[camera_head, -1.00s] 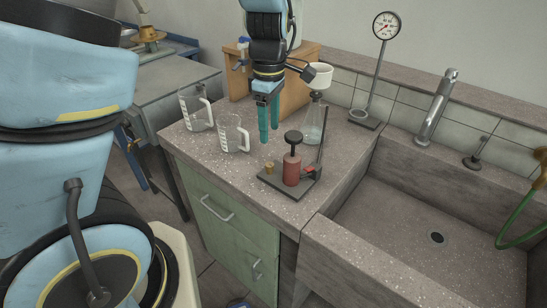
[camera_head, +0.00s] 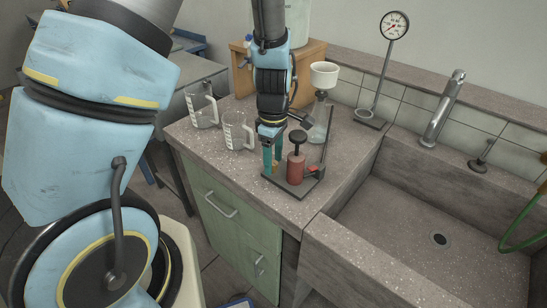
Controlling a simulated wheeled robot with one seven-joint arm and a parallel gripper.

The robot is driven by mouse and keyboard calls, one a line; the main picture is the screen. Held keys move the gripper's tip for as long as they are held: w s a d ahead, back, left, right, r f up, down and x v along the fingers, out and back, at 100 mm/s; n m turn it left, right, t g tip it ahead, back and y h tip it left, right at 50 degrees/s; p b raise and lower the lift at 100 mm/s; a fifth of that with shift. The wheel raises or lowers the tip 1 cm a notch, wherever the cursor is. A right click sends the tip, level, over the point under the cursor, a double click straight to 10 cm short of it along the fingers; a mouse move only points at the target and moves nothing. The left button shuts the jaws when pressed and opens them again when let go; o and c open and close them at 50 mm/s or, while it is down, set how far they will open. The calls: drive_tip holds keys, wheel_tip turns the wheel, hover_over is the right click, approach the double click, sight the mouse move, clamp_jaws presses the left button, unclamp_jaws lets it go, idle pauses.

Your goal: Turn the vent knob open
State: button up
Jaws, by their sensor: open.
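A small dark stand (camera_head: 296,187) on the bench carries a red cylinder (camera_head: 295,168) with a black round knob (camera_head: 298,137) on top. A small red piece (camera_head: 316,171) sits at its right. A short brass knob (camera_head: 274,167), which looks like the vent knob, is at the stand's left end, mostly hidden by my fingers. My gripper (camera_head: 273,166) points down with its teal fingers apart, at the brass knob and left of the red cylinder. Whether the fingers touch the knob cannot be told.
Two glass beakers (camera_head: 237,130) stand to the left. A flask with a white funnel (camera_head: 324,75) stands behind the stand, and a dial gauge (camera_head: 394,26) farther back. A deep sink (camera_head: 400,220) lies to the right. The bench front (camera_head: 240,172) is clear.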

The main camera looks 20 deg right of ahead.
clamp_jaws()
idle(0.4)
